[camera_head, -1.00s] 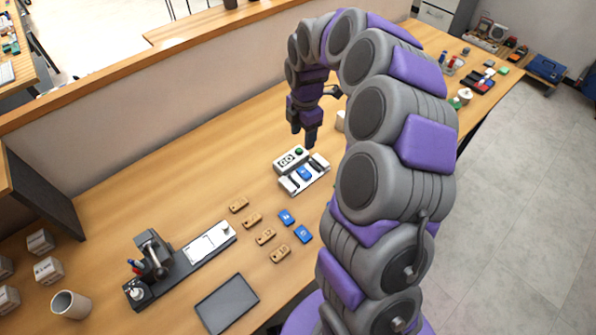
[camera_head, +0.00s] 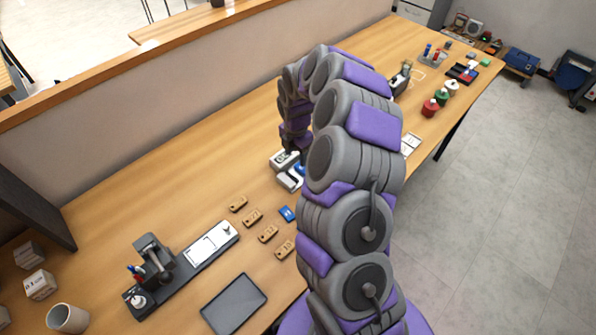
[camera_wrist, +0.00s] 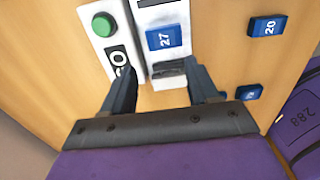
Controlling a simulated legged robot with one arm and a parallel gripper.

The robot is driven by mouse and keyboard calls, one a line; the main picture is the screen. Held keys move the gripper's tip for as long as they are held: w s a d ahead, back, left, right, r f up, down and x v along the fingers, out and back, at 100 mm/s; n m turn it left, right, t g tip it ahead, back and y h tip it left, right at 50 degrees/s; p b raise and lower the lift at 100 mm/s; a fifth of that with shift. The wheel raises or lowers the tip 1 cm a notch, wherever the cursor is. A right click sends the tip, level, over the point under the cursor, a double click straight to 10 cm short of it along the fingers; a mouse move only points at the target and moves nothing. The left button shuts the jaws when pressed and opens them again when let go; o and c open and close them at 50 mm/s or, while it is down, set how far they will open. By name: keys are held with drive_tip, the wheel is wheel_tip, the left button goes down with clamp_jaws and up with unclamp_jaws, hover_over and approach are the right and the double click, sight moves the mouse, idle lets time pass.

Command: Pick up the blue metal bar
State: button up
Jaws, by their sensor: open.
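A blue bar marked 27 (camera_wrist: 163,39) lies in a white and grey fixture (camera_wrist: 145,3) in the wrist view. In the head view, the blue in the fixture (camera_head: 299,169) is partly hidden by my arm. My gripper (camera_wrist: 161,72) is open and empty, its fingers spread on either side of the fixture's near end, just short of the blue bar. A blue bar marked 20 (camera_wrist: 267,26) and another blue bar (camera_wrist: 248,92) lie on the wooden table to the right. One loose blue bar (camera_head: 287,213) also shows in the head view.
Beside the fixture is a white GO box with a green button (camera_wrist: 102,24). Several brown bars (camera_head: 252,218) lie on the table (camera_head: 190,170). A marking machine (camera_head: 153,262), a dark tray (camera_head: 234,304) and a cup (camera_head: 68,318) stand at the lower left. A low wall runs behind.

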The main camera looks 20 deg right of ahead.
sight(300, 168)
drive_tip(key=shift+d+f, duration=0.1)
drive_tip(key=shift+f, duration=0.45)
drive_tip(key=shift+d+f, duration=0.2)
drive_tip(key=shift+d, duration=0.15)
drive_tip(key=d+f, duration=0.1)
drive_tip(key=d+f+b, duration=0.1)
drive_tip(key=f, duration=0.1)
drive_tip(key=shift+s+d, duration=0.1)
drive_tip(key=shift+d, duration=0.2)
drive_tip(key=shift+a+f, duration=1.1)
drive_tip(key=shift+a, duration=0.1)
drive_tip(key=shift+r, duration=0.1)
drive_tip(key=c, duration=0.4)
drive_tip(key=shift+d, duration=0.7)
drive_tip(key=c, duration=0.6)
clamp_jaws()
drive_tip(key=shift+a+r, duration=0.1)
drive_tip(key=shift+a, duration=0.35)
